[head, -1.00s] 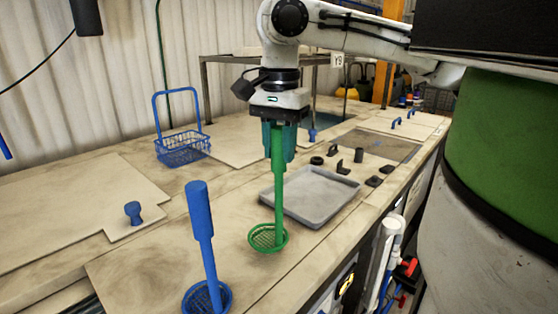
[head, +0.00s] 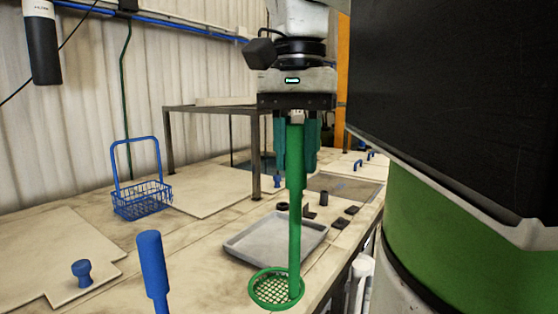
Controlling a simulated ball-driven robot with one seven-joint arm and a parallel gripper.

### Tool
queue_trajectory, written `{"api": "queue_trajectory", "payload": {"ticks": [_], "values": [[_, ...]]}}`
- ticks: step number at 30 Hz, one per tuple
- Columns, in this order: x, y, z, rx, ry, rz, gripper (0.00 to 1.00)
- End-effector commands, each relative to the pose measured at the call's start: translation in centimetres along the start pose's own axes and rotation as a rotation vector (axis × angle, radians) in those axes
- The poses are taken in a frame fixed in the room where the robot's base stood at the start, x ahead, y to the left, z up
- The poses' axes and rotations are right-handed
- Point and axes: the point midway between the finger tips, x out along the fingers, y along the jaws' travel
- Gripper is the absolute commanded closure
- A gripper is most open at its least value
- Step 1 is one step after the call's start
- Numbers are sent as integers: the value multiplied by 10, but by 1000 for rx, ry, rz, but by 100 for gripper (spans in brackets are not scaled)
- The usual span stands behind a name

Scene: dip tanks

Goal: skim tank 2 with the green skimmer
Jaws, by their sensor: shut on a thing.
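The green skimmer (head: 295,210) is upright, with its round mesh bowl (head: 277,288) at the bottom, in front of the grey tray. My gripper (head: 296,158) is shut on the top of its handle, a teal finger on each side. I cannot tell whether the bowl touches the counter. A tank opening with a brownish surface (head: 345,189) lies farther back on the right. Another dark opening (head: 243,160) shows under the metal frame. No tank number is readable, so I cannot tell which is tank 2.
A blue skimmer handle (head: 153,268) stands at the front left, its bowl cut off. A blue wire basket (head: 142,200) and a blue-knobbed lid (head: 81,272) are on the left. The grey tray (head: 275,238) and several small dark parts lie behind the green skimmer. A metal frame (head: 169,145) stands behind.

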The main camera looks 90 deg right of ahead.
Motion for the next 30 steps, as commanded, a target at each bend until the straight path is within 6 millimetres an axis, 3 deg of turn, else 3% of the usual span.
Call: {"api": "queue_trajectory", "payload": {"ticks": [15,30], "values": [[-4,8,3,1,0,-2,100],[-5,76,20,4,0,-4,100]]}}
